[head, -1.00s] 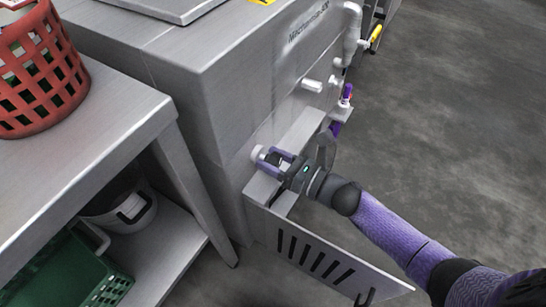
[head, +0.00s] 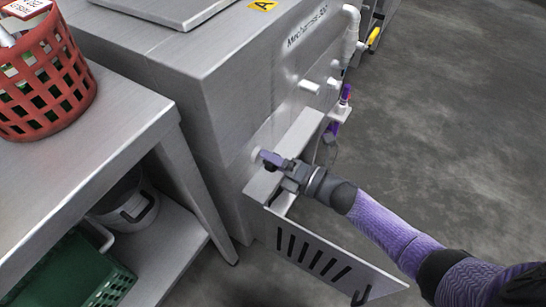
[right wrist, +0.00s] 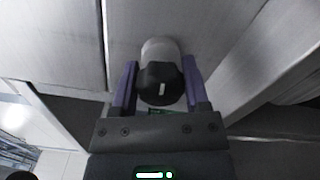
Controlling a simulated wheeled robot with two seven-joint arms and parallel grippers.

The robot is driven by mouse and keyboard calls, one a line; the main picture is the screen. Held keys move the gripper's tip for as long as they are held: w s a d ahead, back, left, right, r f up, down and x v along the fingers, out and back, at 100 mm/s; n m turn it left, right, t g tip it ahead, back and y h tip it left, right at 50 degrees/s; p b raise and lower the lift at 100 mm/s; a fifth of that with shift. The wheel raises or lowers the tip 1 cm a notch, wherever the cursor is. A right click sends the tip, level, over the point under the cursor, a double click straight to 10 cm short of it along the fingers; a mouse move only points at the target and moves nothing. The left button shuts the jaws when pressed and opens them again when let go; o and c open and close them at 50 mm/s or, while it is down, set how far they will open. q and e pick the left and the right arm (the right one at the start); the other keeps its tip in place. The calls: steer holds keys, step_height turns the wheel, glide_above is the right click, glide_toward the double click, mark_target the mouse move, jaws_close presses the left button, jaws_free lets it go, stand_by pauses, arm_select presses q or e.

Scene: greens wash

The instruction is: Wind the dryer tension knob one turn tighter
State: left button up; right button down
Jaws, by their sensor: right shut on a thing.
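The tension knob (right wrist: 152,78) is black and round with a short white mark that stands nearly upright in the right wrist view. It sits on a pale round boss (right wrist: 160,48) on the steel machine's side. In the head view the pale boss (head: 256,155) shows, and the gripper hides the black knob. My right gripper (head: 266,158) is shut on the knob, with one purple finger on each side of it in the right wrist view (right wrist: 160,66). My left gripper is not in view.
A slotted metal panel (head: 330,262) hangs open below my right wrist, under a ledge (head: 302,137). A white handle (head: 309,86) and pipes stick out farther along the machine. A steel table (head: 95,150) with a red basket (head: 45,95) stands at left. Floor at right is clear.

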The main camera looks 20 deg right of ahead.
steer(key=m, duration=0.2)
steer(key=shift+m, duration=0.4)
steer(key=m, duration=0.3)
steer(key=shift+f+m+p, duration=0.1)
steer(key=shift+m+p, duration=0.2)
steer(key=shift+p, duration=0.1)
steer(key=m, duration=0.2)
steer(key=shift+m, duration=0.3)
steer(key=m, duration=0.3)
steer(key=shift+f+m+p, duration=0.15)
steer(key=shift+m+p, duration=0.15)
steer(key=shift+m, duration=0.1)
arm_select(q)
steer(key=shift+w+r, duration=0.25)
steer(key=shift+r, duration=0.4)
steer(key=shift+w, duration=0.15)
arm_select(e)
steer(key=shift+m, duration=0.4)
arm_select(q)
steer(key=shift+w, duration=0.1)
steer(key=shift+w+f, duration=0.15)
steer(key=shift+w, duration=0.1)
